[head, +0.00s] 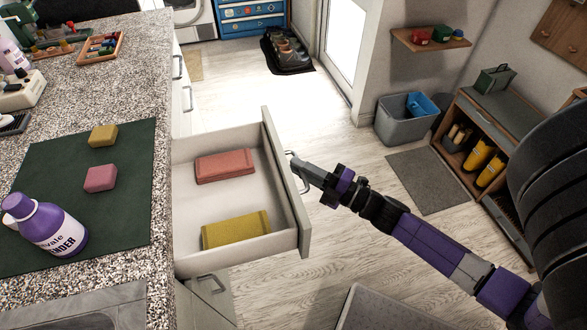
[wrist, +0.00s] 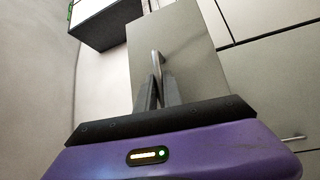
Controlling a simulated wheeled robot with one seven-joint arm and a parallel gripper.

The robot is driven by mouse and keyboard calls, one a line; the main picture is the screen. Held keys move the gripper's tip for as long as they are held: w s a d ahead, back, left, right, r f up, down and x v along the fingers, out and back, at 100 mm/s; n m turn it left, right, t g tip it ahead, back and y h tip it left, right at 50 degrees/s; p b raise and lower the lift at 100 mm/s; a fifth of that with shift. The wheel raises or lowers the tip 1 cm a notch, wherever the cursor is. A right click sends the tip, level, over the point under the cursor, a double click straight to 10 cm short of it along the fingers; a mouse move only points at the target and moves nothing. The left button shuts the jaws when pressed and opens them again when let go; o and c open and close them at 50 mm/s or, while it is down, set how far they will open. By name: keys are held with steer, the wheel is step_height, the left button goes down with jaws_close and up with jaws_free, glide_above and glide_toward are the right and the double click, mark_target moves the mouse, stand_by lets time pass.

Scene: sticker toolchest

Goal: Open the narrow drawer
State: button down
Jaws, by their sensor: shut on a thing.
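A white drawer (head: 184,202) stands pulled well out from the counter, so its inside is visible. It holds a folded red item (head: 224,166) and a folded yellow item (head: 236,230). The drawer's grey front panel (head: 283,180) bears a metal bar handle (head: 305,186), which also shows in the wrist view (wrist: 156,58). My gripper (head: 300,167) is at this handle, outside the front panel. In the wrist view its two fingers (wrist: 156,88) are shut on the handle. Part of the handle is hidden between the fingers.
The granite counter (head: 120,60) carries a green mat (head: 50,165) with a purple bottle (head: 45,225), a yellow block (head: 103,135) and a pink block (head: 100,178). Another handle (head: 212,280) shows below the drawer.

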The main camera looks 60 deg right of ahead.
steer(key=shift+f, duration=0.1)
steer(key=c, duration=1.5)
jaws_free()
steer(key=s, duration=0.5)
steer(key=s+f+b, duration=0.1)
steer(key=s, duration=0.1)
steer(key=shift+s+a, duration=0.15)
steer(key=shift+s, duration=0.25)
steer(key=shift+s, duration=0.1)
